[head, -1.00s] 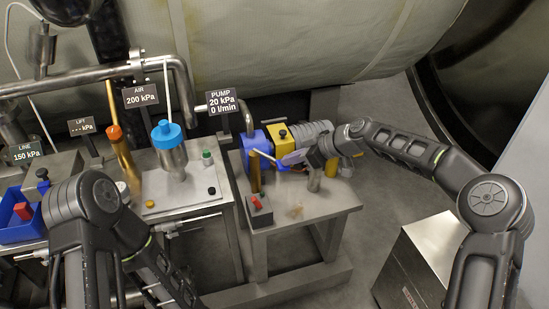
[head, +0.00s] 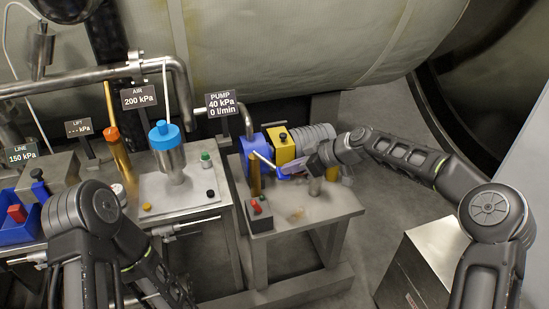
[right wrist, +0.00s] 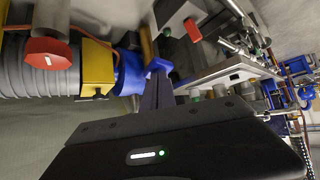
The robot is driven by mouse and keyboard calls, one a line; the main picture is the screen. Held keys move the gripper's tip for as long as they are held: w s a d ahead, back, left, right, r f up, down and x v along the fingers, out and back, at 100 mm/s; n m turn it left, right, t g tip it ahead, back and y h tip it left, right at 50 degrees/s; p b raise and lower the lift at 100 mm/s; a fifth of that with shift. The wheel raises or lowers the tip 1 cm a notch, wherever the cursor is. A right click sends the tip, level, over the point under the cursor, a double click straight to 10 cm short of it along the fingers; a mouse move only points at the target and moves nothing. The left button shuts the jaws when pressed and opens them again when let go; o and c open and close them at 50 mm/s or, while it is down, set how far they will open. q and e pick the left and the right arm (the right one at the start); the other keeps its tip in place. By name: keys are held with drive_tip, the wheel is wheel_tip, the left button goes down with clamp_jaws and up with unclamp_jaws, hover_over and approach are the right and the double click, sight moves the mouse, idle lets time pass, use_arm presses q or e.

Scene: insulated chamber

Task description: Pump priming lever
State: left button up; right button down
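The pump (head: 287,147) has a blue front housing, a yellow middle and a grey ribbed motor, on the small metal bench. Its priming lever (head: 264,160) is a thin pale bar that slants down to the right. A blue grip at its end shows in the right wrist view (right wrist: 158,66). My right gripper (head: 290,168) is at this end, and its fingers (right wrist: 156,92) look closed together on the blue grip. The fingers partly hide the grip. My left arm is at the lower left; its gripper is outside the view.
The pump sign (head: 221,104) reads 40 kPa and 0 l/min. A grey box with a red switch (head: 259,209) stands on the bench front (head: 310,210). To its left stand the blue-capped cylinder (head: 165,135) and a blue bin (head: 22,222). A metal box (head: 425,265) stands lower right.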

drive_tip(key=shift+r+p, duration=0.45)
drive_tip(key=shift+r, duration=1.5)
drive_tip(key=shift+f, duration=0.1)
drive_tip(key=shift+f+b, duration=2.2)
drive_tip(key=shift+r, duration=0.1)
drive_tip(key=shift+r+p, duration=0.85)
drive_tip(key=shift+r, duration=1.3)
